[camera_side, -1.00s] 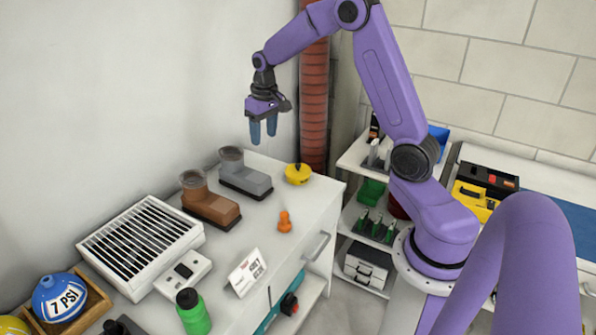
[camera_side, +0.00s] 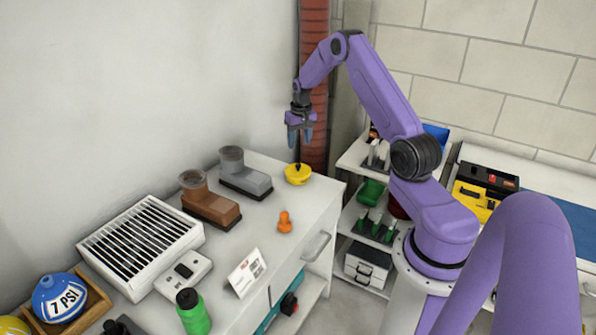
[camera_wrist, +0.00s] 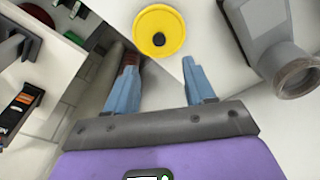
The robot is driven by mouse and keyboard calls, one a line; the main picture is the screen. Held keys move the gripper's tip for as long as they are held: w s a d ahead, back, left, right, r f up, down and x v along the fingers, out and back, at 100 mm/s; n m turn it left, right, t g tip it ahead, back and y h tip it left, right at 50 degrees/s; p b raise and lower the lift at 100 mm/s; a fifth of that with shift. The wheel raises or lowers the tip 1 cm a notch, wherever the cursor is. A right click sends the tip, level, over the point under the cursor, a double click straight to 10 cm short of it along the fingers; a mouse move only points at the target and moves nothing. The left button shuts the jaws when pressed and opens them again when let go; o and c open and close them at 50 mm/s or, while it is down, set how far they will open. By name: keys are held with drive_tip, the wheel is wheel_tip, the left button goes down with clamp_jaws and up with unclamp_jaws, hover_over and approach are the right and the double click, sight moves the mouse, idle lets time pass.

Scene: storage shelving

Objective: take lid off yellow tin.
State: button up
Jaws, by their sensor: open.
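The yellow tin (camera_side: 297,174) stands near the back corner of the white cabinet top. Its round yellow lid (camera_wrist: 159,31) has a dark knob in the middle and faces up in the wrist view. The lid looks seated on the tin, and its underside is hidden. My gripper (camera_side: 300,140) is above the tin, pointing down, with clear space between its fingertips and the knob. Its two blue fingers are apart with nothing between them in the wrist view (camera_wrist: 158,72).
A grey boot (camera_side: 245,177) and a brown boot (camera_side: 210,203) stand left of the tin. An orange object (camera_side: 284,222) is in front of it. A red ribbed column (camera_side: 315,80) rises close behind my gripper. Shelving (camera_side: 362,160) is to the right.

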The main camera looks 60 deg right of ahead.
sight(298, 165)
drive_tip(key=f, duration=1)
drive_tip(key=shift+w+d, duration=0.3)
drive_tip(key=shift+w, duration=0.05)
clamp_jaws()
